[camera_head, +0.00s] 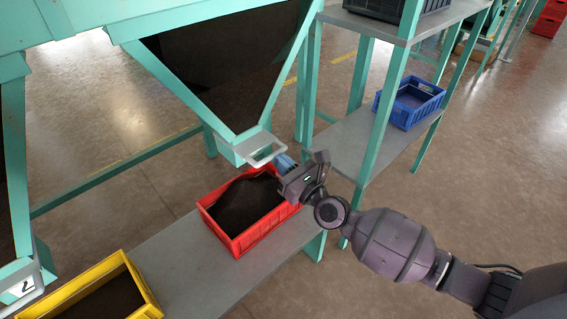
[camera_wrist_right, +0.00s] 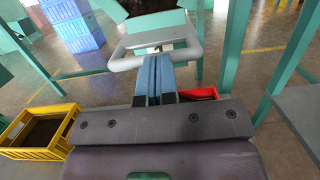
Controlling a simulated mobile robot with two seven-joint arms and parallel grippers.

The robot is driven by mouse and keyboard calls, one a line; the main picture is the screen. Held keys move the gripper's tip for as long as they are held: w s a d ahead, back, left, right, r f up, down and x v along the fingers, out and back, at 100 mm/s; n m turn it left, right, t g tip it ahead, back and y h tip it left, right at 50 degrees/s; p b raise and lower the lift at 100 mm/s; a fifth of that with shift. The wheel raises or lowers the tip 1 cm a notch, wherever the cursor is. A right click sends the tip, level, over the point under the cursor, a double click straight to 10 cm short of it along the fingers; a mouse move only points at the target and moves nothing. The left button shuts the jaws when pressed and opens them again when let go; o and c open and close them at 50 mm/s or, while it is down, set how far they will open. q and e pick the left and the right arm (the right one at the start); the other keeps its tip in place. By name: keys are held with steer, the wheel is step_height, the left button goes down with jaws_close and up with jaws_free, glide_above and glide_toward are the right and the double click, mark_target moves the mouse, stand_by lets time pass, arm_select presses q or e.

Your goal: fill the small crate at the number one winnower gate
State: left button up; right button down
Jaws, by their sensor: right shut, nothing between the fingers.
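A red crate (camera_head: 231,246) stands on the grey shelf below a teal chute, with a dark heap inside. A corner of it shows in the right wrist view (camera_wrist_right: 198,94). The chute's gate has a pale grey looped handle (camera_head: 264,151), which is also in the right wrist view (camera_wrist_right: 190,53). My right gripper (camera_head: 281,160) is shut and empty, its blue fingertips (camera_wrist_right: 154,62) right at the handle's loop; I cannot tell whether they touch it. No number shows on this gate. My left gripper is out of view.
A yellow crate (camera_head: 140,284) with dark contents stands at the lower left, near a gate handle marked 2 (camera_head: 22,288). A blue crate (camera_head: 432,103) sits on a side rack with teal posts (camera_head: 375,125). Bare shelf (camera_head: 180,262) lies between the red and yellow crates.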

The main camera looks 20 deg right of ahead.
steer(key=w, duration=0.1)
steer(key=w+a, duration=0.1)
steer(key=shift+w+f+b, duration=0.1)
steer(key=shift+w+b, duration=0.25)
steer(key=shift+b, duration=0.05)
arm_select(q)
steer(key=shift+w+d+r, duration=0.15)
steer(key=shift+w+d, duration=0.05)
arm_select(e)
steer(key=shift+r, duration=0.3)
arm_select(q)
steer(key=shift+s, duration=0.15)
